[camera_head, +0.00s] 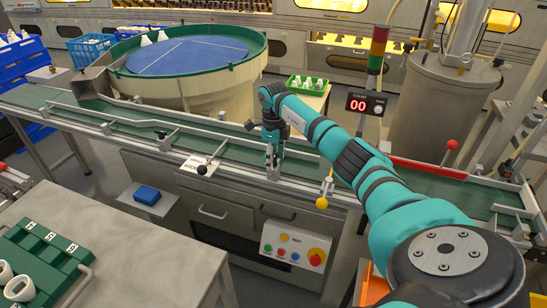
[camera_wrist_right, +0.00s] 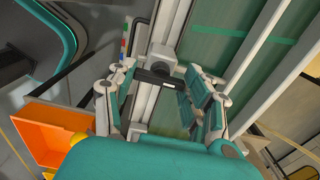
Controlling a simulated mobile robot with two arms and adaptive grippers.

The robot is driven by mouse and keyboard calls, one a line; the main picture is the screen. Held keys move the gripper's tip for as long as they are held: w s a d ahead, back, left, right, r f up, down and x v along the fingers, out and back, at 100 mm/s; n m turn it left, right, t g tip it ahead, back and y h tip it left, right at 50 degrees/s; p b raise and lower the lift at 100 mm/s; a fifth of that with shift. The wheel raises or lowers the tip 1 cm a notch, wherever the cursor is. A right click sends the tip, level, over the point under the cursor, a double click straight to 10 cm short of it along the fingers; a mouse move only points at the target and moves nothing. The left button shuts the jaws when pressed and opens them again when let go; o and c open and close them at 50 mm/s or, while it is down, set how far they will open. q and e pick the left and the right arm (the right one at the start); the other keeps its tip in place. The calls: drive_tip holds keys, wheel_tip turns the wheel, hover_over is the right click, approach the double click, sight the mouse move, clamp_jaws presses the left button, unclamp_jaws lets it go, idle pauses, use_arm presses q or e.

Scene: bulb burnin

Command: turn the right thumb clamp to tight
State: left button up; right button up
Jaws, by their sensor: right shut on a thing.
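My right gripper (camera_head: 272,158) reaches down to the near rail of the conveyor in the head view. In the right wrist view its two fingers (camera_wrist_right: 158,78) stand on either side of the right thumb clamp, a grey block (camera_wrist_right: 163,58) with a dark crossbar (camera_wrist_right: 155,76). The gripper is shut on this clamp, with the bar between the fingers. The clamp's exact angle is hard to read, and the gripper mostly hides it in the head view. My left gripper is not in view.
The green conveyor belt (camera_head: 222,139) runs past a round feeder bowl (camera_head: 188,57). A black-knobbed lever (camera_head: 202,170) and a yellow-knobbed lever (camera_head: 321,203) stand along the near side. A button panel (camera_head: 295,250) is below. An orange bin (camera_wrist_right: 62,125) shows in the wrist view.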

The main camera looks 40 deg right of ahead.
drive_tip(key=shift+r+m, duration=0.1)
drive_tip(key=shift+m, duration=0.3)
drive_tip(key=m+p, duration=0.1)
drive_tip(key=m, duration=0.1)
drive_tip(key=shift+r+m+p, duration=0.1)
drive_tip(key=shift+m+p, duration=0.25)
drive_tip(key=shift+m, duration=0.05)
drive_tip(key=m+p, duration=0.2)
drive_tip(key=m, duration=0.3)
drive_tip(key=m+p, duration=0.2)
drive_tip(key=m, duration=0.3)
drive_tip(key=shift+m, duration=0.4)
drive_tip(key=shift+m+p, duration=1)
drive_tip(key=shift+m, duration=0.9)
drive_tip(key=o, duration=1.2)
